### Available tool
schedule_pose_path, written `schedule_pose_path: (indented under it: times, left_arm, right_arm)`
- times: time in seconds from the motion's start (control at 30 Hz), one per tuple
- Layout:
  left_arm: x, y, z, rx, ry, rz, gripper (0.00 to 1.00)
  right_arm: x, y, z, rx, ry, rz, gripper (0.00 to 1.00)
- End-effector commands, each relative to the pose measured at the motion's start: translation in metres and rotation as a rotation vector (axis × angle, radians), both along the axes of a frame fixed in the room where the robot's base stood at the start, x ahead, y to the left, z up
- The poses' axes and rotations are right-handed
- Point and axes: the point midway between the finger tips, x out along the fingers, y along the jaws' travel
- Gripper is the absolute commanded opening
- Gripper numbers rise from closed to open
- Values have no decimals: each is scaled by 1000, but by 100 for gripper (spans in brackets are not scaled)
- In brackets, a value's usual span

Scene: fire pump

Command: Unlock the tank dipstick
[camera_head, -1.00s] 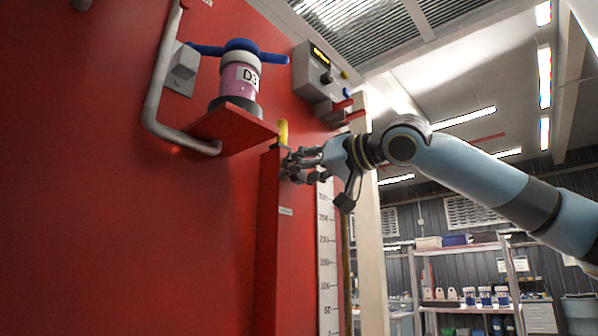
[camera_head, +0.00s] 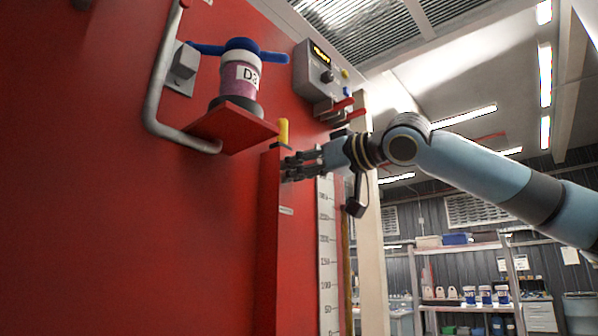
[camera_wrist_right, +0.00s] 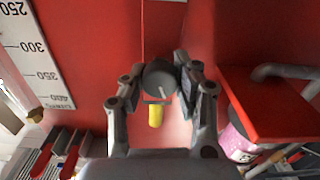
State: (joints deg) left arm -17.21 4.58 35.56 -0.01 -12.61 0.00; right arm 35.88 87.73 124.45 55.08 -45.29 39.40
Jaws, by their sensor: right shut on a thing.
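The tank dipstick's yellow handle (camera_head: 283,131) stands upright in a dark collar on top of a tall red housing (camera_head: 268,240). In the right wrist view the yellow handle (camera_wrist_right: 155,116) shows just beyond a round dark grey knob (camera_wrist_right: 159,76) with a pale line across its face. My right gripper (camera_head: 287,169) is at the upper part of the housing, just below the handle. In its wrist view, the right gripper (camera_wrist_right: 158,80) has its fingers on both sides of the knob and is shut on it. The knob is hidden in the head view. My left gripper is not in view.
A red shelf (camera_head: 235,135) with a pink canister (camera_head: 240,82) juts out left of the handle, beside a bent grey pipe (camera_head: 156,90). A control box (camera_head: 318,72) and red levers (camera_head: 342,107) are above right. A white level scale (camera_head: 327,250) runs beside the housing.

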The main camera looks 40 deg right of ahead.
Motion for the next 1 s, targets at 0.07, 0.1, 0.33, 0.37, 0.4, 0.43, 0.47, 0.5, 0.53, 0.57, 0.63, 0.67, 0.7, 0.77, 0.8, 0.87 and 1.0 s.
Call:
schedule_pose_path:
  times: [0.07,0.1,0.33,0.37,0.4,0.43,0.47,0.5,0.53,0.57,0.63,0.67,0.7,0.77,0.8,0.87,1.0]
  left_arm:
    - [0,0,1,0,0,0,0]
    - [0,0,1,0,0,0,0]
    - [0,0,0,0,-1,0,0]
    - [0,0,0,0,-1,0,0]
    - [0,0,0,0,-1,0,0]
    - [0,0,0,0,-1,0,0]
    - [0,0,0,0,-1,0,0]
    - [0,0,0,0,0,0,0]
    - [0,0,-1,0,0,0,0]
    - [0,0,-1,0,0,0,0]
    - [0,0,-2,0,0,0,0]
    - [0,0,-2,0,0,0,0]
    - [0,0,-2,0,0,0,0]
    - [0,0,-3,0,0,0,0]
    - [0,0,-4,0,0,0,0]
    - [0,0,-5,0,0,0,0]
    - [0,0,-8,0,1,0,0]
  right_arm:
    - [0,0,1,-73,-7,-2,0]
    - [0,0,1,-111,-11,-2,0]
    - [0,0,1,-331,-31,-1,0]
    - [0,1,1,-358,-33,-1,0]
    - [0,1,1,-397,-36,-1,0]
    - [0,1,0,-425,-38,-1,0]
    - [0,1,0,-453,-40,-1,0]
    - [0,1,0,-491,-43,-1,0]
    - [0,1,0,-520,-46,-1,0]
    - [0,1,0,-548,-48,-1,0]
    - [0,1,0,-614,-54,-1,0]
    - [0,1,0,-644,-56,-1,0]
    - [0,1,0,-681,-60,-1,0]
    - [0,2,-1,-737,-65,-1,0]
    - [0,2,-1,-776,-68,-1,0]
    - [0,1,-1,-833,-72,-1,0]
    - [0,2,-2,-964,-83,-1,0]
